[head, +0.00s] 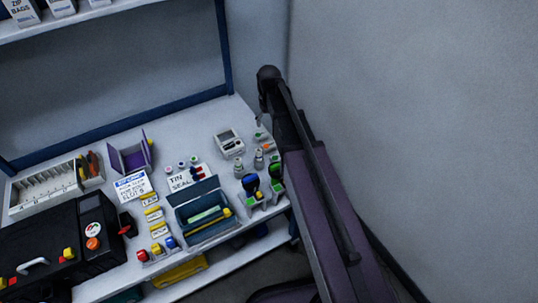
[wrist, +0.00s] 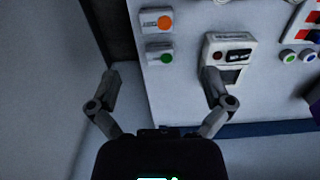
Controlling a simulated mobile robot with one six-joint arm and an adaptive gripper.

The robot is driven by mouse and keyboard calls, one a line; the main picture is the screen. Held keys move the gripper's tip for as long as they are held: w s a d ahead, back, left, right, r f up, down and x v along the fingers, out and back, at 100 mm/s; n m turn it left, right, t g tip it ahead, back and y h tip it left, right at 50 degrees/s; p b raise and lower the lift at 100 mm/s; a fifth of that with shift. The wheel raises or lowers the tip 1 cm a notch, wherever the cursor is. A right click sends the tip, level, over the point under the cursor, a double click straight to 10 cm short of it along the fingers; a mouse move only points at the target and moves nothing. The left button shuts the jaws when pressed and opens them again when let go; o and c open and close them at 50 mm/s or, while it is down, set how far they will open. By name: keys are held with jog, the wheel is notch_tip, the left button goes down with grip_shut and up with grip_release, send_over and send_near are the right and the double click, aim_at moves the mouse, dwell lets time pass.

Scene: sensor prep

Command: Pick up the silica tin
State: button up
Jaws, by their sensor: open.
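Several small round tins stand on the white workbench. In the head view there is a tin with a blue top (head: 182,164), one with a reddish top (head: 170,168) and one more (head: 193,159), all behind the TIN SEAL card (head: 180,182). I cannot tell which is the silica tin, as no label is readable. In the wrist view, a green-topped tin (wrist: 287,56) and a blue-topped tin (wrist: 308,56) show at the right. My gripper (wrist: 161,78) is open and empty, its fingers spread beside the bench's edge, left of those tins. The head view does not clearly show it.
A white device with a display (wrist: 230,50) is near my right finger. Small blocks with an orange button (wrist: 157,22) and a green button (wrist: 160,55) lie ahead. A wall rises close at the right in the head view. A dark case (head: 40,240) and teal box (head: 205,218) occupy the front.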

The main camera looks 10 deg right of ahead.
aim_at(269, 145)
jog(key=shift+w+a+f+b, duration=0.1)
jog(key=shift+w+f+b, duration=0.2)
jog(key=shift+w+f, duration=0.4)
notch_tip(269, 145, down, 8)
jog(key=b, duration=0.8)
jog(key=shift+f+b, duration=0.25)
jog(key=shift+b, duration=0.05)
jog(key=shift+s+d+f+b, duration=0.1)
jog(key=shift+d+f+b, duration=0.05)
jog(key=shift+f+b, duration=1.15)
jog(key=shift+d+f+b, duration=0.1)
jog(key=shift+f+b, duration=1.2)
jog(key=c, duration=0.8)
